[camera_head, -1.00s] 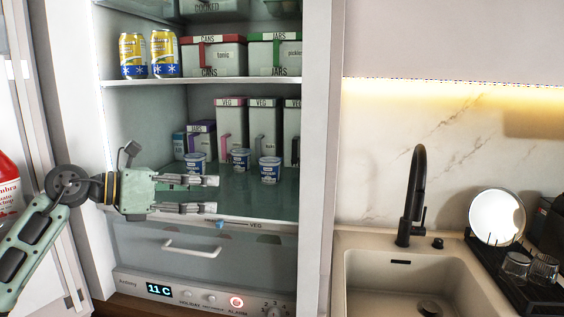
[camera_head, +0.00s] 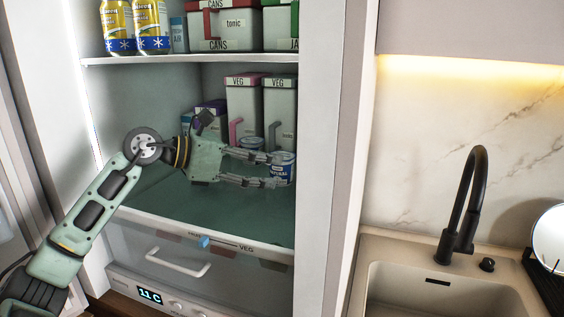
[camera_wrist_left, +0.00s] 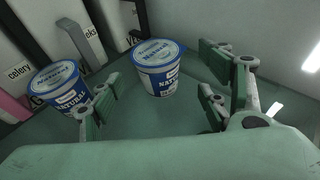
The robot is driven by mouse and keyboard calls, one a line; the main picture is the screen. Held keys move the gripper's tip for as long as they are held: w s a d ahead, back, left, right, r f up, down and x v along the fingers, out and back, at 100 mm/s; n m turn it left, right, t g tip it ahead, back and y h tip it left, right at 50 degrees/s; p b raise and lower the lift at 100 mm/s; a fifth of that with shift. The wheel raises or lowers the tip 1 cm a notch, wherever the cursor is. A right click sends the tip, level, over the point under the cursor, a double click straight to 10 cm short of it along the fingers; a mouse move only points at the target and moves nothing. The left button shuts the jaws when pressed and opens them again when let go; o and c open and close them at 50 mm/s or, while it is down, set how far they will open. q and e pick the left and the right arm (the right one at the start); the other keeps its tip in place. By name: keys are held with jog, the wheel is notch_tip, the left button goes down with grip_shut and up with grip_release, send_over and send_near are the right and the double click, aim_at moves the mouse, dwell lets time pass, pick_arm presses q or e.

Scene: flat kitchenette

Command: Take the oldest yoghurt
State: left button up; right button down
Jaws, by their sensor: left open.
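My left gripper (camera_head: 276,170) is open inside the fridge, low over the glass shelf (camera_head: 170,197), its fingers pointing right. A white yoghurt tub with a blue lid and label (camera_head: 286,168) stands upright at its fingertips. In the left wrist view, one yoghurt tub (camera_wrist_left: 158,77) stands ahead, between the lines of the open fingers (camera_wrist_left: 155,104). A second tub (camera_wrist_left: 69,98) stands to the left, partly behind the left finger. The date print on the lids is too small to read. A third tub is not visible now. My right gripper is not in view.
Tall VEG boxes (camera_head: 243,105) stand close behind the tubs. The fridge's right wall (camera_head: 312,130) is close to the fingertips. Above, a shelf (camera_head: 190,58) holds yellow cans (camera_head: 151,25) and more boxes. The shelf's front left is clear.

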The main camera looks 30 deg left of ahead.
aim_at(276, 166)
pick_arm(q)
jog(key=p+x, duration=0.2)
jog(key=x, duration=0.1)
jog(key=shift+w+f, duration=0.15)
jog(key=shift+w, duration=0.1)
jog(key=shift+w+d+f, duration=0.2)
jog(key=shift+w, duration=0.05)
jog(key=shift+f, duration=0.1)
jog(key=shift+c, duration=0.2)
jog(key=c, duration=1.3)
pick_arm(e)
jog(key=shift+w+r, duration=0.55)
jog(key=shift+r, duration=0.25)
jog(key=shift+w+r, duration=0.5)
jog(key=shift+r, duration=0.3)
